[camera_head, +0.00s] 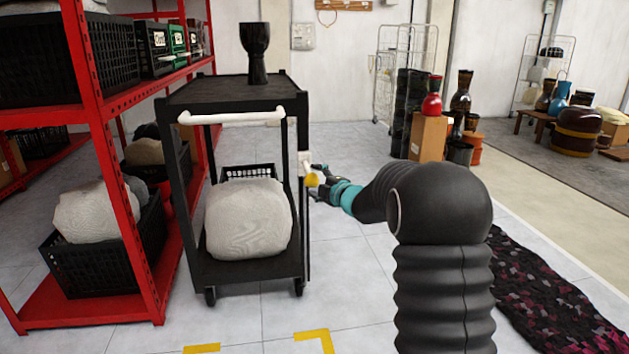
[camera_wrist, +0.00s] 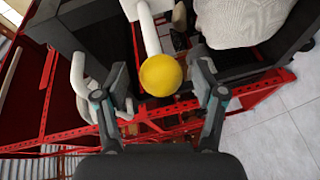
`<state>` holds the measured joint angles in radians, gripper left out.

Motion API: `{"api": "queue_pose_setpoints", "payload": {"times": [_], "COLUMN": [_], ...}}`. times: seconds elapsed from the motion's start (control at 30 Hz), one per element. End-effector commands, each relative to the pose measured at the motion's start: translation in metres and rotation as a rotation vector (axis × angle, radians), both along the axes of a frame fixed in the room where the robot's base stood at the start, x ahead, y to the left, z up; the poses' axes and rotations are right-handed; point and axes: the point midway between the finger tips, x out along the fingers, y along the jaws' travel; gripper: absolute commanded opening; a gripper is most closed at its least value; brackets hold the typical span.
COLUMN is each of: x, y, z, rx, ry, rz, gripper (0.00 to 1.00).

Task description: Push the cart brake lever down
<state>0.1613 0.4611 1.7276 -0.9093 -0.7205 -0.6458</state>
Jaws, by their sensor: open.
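The black cart (camera_head: 235,95) stands in the middle of the head view. Its brake lever (camera_head: 305,160) is a short white bar on the right side post, ending in a yellow ball knob (camera_head: 312,180). My gripper (camera_head: 318,183) is at this knob, to the right of the cart. In the wrist view the white lever (camera_wrist: 149,30) runs from the top to the yellow knob (camera_wrist: 160,75). The knob appears between the two open fingers of my gripper (camera_wrist: 163,85), with gaps on both sides. Whether any finger touches it cannot be told.
A black goblet drum (camera_head: 256,52) stands on the cart top; a pale sack (camera_head: 248,218) lies on its lower shelf. A red rack (camera_head: 120,150) is close on the left. Drums and a cardboard box (camera_head: 428,137) stand behind right. A dark rug (camera_head: 545,300) lies front right.

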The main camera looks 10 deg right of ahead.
Motion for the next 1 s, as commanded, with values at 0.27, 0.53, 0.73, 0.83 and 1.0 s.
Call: {"api": "queue_pose_setpoints", "payload": {"times": [0.27,0.53,0.73,0.83,1.0], "x": [0.0127,0.0126,0.0125,0.0126,0.0130], "y": [0.0058,0.0054,0.0053,0.0052,0.0051], "z": [-0.0016,-0.0016,-0.0015,-0.0014,-0.0100], "rx": [0.001,0.001,0.001,0.001,0.001], "ry": [0.000,0.000,0.001,0.001,0.001], "rz": [0.000,0.000,-0.001,-0.001,-0.001], "gripper": [0.70,0.55,0.05,0.00,0.00]}}
